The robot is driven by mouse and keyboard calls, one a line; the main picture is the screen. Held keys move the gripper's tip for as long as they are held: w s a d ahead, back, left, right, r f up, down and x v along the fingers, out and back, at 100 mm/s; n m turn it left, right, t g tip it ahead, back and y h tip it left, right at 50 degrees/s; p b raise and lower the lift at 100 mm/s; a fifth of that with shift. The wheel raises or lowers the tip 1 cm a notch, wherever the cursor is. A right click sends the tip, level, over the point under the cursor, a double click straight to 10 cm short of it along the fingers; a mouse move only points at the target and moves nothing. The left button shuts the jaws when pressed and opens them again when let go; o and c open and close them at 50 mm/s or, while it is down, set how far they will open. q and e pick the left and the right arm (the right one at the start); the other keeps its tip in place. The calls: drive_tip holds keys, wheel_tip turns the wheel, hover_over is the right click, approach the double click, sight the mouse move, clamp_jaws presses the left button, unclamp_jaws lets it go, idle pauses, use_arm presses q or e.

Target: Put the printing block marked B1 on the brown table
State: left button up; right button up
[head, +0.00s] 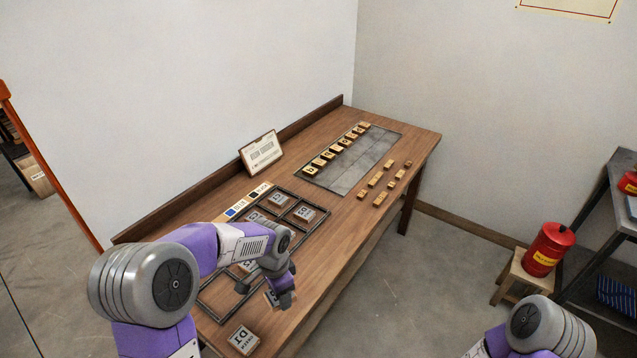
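The brown table (345,232) runs along the wall. A dark frame (326,213) with compartments lies on it and holds several pale printing blocks, such as one in the far right compartment (304,213). Another pale block (243,339) lies outside the frame at the near end; its mark looks like D1. I cannot read B1 on any block. My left gripper (281,300) points down over the frame's near right edge. A pale block (270,298) shows right beside its fingers; whether it is gripped is unclear. My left arm hides part of the frame. My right gripper is out of view.
A grey slab (365,165) with a row of yellow letter tiles (338,147) lies farther back, with several small wooden pieces (380,198) beside it. A card stand (261,152) leans near the wall. A red can (549,249) stands on a stool at right.

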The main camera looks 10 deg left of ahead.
sight(264, 293)
use_arm(q)
drive_tip(key=a+m, duration=0.1)
drive_tip(key=m, duration=0.1)
drive_tip(key=f+m, duration=0.1)
drive_tip(key=m, duration=0.1)
drive_tip(key=a+m+b, duration=0.1)
drive_tip(key=m, duration=0.1)
drive_tip(key=shift+s+a+f+m, duration=0.15)
drive_tip(key=shift+a+m, duration=0.2)
drive_tip(key=shift+m, duration=0.05)
drive_tip(key=m, duration=0.1)
drive_tip(key=a+m, duration=0.1)
drive_tip(key=m, duration=0.1)
drive_tip(key=shift+s+a+f+m+b, duration=0.15)
drive_tip(key=shift+s+m+b, duration=0.05)
drive_tip(key=shift+m+b, duration=0.15)
drive_tip(key=f+m+b, duration=0.1)
drive_tip(key=f, duration=0.2)
drive_tip(key=f+m+b, duration=0.1)
drive_tip(key=f, duration=0.2)
drive_tip(key=a+f+m+b, duration=0.1)
drive_tip(key=f, duration=0.3)
drive_tip(key=shift+f, duration=0.1)
drive_tip(key=shift+s, duration=0.1)
drive_tip(key=shift+f, duration=0.1)
drive_tip(key=o, duration=1.1)
